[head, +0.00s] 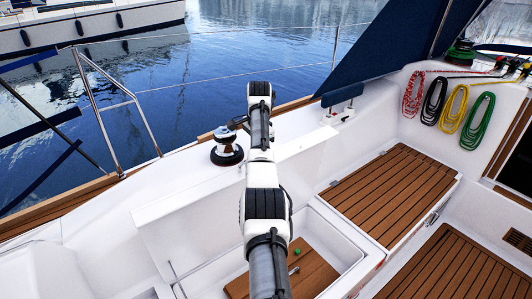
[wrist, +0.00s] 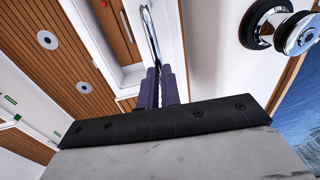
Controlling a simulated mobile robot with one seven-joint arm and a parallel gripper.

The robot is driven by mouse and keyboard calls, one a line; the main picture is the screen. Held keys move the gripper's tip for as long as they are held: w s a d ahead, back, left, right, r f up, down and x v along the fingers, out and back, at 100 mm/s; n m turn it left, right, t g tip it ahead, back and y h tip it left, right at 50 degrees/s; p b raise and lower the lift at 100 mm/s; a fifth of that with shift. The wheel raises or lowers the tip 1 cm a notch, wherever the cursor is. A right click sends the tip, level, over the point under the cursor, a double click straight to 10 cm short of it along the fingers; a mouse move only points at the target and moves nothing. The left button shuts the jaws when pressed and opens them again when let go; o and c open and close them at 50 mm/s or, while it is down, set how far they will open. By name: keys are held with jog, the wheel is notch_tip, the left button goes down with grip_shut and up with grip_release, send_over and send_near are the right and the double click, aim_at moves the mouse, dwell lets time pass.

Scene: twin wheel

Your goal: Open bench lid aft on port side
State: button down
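In the head view a white panel (head: 185,235) stands tilted up along the port side, like a raised lid. In front of it is an open bench compartment (head: 338,240) with a wooden board and a small green knob inside. A slatted teak bench lid (head: 385,192) farther forward lies flat. My arm crosses the compartment, and my gripper is hidden in that view. In the wrist view my gripper's dark fingers (wrist: 161,86) are close together at the lower end of a curved shiny metal bar (wrist: 152,35). I cannot tell whether they clamp it. A recessed wooden panel (wrist: 112,40) lies beyond.
A winch (head: 226,150) sits on the port coaming; a chrome winch (wrist: 290,30) shows close at the right in the wrist view. Guard rails (head: 105,105) line the side. Coiled ropes (head: 445,105) hang forward. The teak cockpit floor (head: 455,265) is clear.

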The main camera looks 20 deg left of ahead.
jog(key=shift+a+f+g, duration=0.15)
jog(key=shift+a+f, duration=0.2)
jog(key=shift+f, duration=0.35)
jog(key=shift+a+f+g, duration=0.15)
jog(key=shift+a+f, duration=0.2)
jog(key=shift+f, duration=0.35)
jog(key=c, duration=1.5)
grip_release()
jog(key=shift+w, duration=0.1)
jog(key=shift+r+b, duration=0.35)
jog(key=shift+r, duration=0.2)
jog(key=r, duration=0.5)
jog(key=r+b, duration=0.1)
jog(key=r, duration=0.4)
jog(key=d+r, duration=0.1)
jog(key=r, duration=0.4)
jog(key=shift+s+r+b, duration=0.2)
jog(key=shift+r+b, duration=0.05)
jog(key=shift+b, duration=0.15)
